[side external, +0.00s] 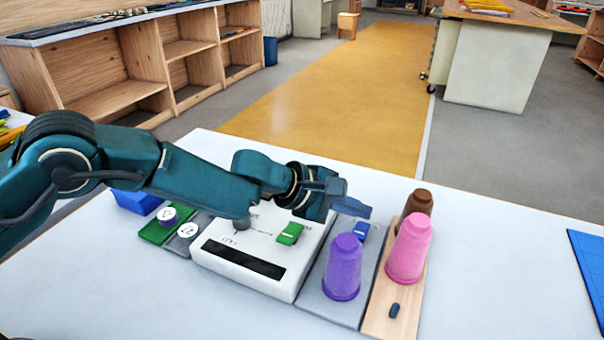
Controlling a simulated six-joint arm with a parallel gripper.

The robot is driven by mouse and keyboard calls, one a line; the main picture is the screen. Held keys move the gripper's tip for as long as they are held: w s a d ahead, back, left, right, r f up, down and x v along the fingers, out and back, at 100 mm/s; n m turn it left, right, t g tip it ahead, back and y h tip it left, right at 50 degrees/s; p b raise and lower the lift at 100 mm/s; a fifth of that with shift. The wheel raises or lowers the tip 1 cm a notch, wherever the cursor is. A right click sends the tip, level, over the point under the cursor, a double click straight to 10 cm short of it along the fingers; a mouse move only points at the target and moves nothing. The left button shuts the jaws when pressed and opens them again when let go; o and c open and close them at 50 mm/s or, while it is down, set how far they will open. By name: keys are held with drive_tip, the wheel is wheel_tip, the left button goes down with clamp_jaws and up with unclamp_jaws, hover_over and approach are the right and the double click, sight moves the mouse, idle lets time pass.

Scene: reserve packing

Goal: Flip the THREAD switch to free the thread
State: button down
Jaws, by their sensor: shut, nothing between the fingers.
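A white control box (222,252) stands on the table with a green switch (290,233) and a dark slot or display on it. Its lettering is too small to read. A blue switch (361,231) sits on a grey plate (318,281), behind a purple spool (343,268). I cannot tell which switch is marked THREAD, and no thread can be made out. My gripper (357,208) is shut and empty. In the picture its fingertips are just above the blue switch; whether they touch it I cannot tell. My wrist hides part of the box's back.
A pink spool (409,248) and a brown spool (417,203) stand on a wooden board (380,322) with a small dark peg.

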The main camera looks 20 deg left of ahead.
drive_tip(key=shift+r, duration=0.1)
drive_tip(key=shift+s+r, duration=0.2)
drive_tip(key=shift+r, duration=0.6)
drive_tip(key=shift+s+r, duration=0.2)
drive_tip(key=shift+r, duration=0.65)
drive_tip(key=shift+s+r, duration=0.2)
drive_tip(key=shift+r, duration=0.6)
